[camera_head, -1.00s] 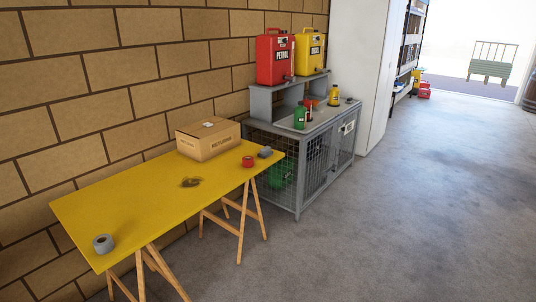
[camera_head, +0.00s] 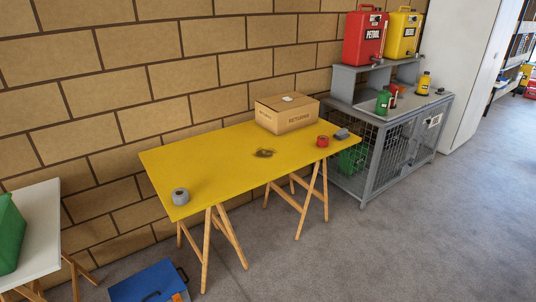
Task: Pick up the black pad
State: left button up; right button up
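No thing is clearly a black pad at this size. A small dark, flat, uneven patch or object (camera_head: 265,153) lies near the middle of the yellow tabletop (camera_head: 215,160); I cannot tell what it is. A small dark grey block (camera_head: 342,134) lies at the table's right end, beside a red roll (camera_head: 323,141). Neither of my grippers is in view.
A cardboard box (camera_head: 287,115) stands at the table's back edge and a grey tape roll (camera_head: 181,196) at its left end. A wire-mesh cabinet (camera_head: 385,150) stands to the right. A blue case (camera_head: 150,283) lies on the floor, near a white table (camera_head: 38,215). Floor at right is clear.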

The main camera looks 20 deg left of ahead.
aim_at(342, 134)
jog(key=i+j+z, duration=0.1)
jog(key=i, duration=0.25)
jog(key=i+j+z, duration=0.1)
jog(key=i, duration=0.3)
jog(key=i+j+z, duration=0.15)
jog(key=i, duration=0.2)
